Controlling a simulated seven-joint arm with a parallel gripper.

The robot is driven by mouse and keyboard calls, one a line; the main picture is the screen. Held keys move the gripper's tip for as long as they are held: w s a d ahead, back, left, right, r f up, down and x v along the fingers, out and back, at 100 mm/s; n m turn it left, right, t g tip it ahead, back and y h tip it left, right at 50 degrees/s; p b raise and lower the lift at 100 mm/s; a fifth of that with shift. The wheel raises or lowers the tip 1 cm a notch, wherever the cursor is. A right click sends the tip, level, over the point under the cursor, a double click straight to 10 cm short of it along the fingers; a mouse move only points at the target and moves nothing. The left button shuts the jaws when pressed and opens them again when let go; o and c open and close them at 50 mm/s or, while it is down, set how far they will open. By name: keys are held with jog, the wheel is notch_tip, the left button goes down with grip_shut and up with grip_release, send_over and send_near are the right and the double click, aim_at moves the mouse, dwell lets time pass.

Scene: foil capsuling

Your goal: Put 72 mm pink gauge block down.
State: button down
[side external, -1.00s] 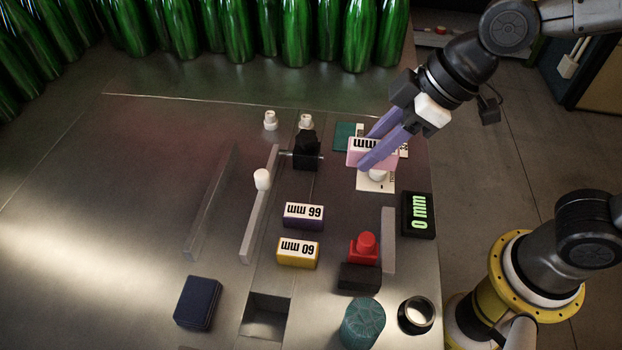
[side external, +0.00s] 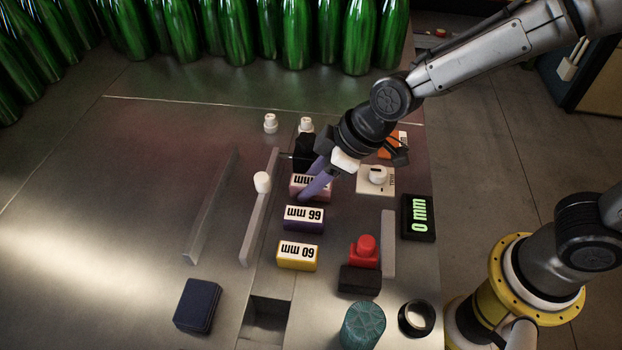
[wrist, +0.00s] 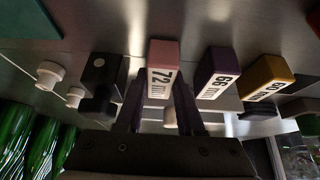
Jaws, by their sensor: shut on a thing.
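The pink gauge block (side external: 301,187) is held between the purple fingers of my gripper (side external: 311,190). In the wrist view the pink block (wrist: 163,55) shows its white "72 mm" label, between the two fingers of my gripper (wrist: 157,105). In the side view the fingers partly cover its label. It is in line with the purple 66 mm block (side external: 304,219) and the yellow 60 mm block (side external: 298,255), at the far end of that row. I cannot tell whether its underside touches the surface.
A black clamp-like part (side external: 304,148) stands just behind the pink block. A grey rail with a white knob (side external: 262,182) runs to its left. A white dial plate (side external: 376,180), a "0 mm" display (side external: 418,217) and a red button (side external: 364,250) are to the right. The left metal surface is largely clear.

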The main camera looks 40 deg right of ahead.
jog(key=shift+f, duration=0.1)
jog(key=c, duration=0.5)
grip_release()
jog(key=shift+r, duration=0.2)
jog(key=v, duration=1.2)
jog(key=s+d+m+h, duration=0.1)
jog(key=s+d+m, duration=0.2)
jog(key=d, duration=0.3)
jog(key=s+d+r+m+t+h, duration=0.1)
jog(key=s+d+m, duration=0.2)
jog(key=s+d, duration=0.3)
jog(key=s+d+r+m+h, duration=0.1)
jog(key=s+d+m+h, duration=0.1)
jog(key=s+d, duration=0.3)
jog(key=shift+s+d+m, duration=0.2)
jog(key=shift+d+m, duration=0.3)
jog(key=shift+d, duration=1.15)
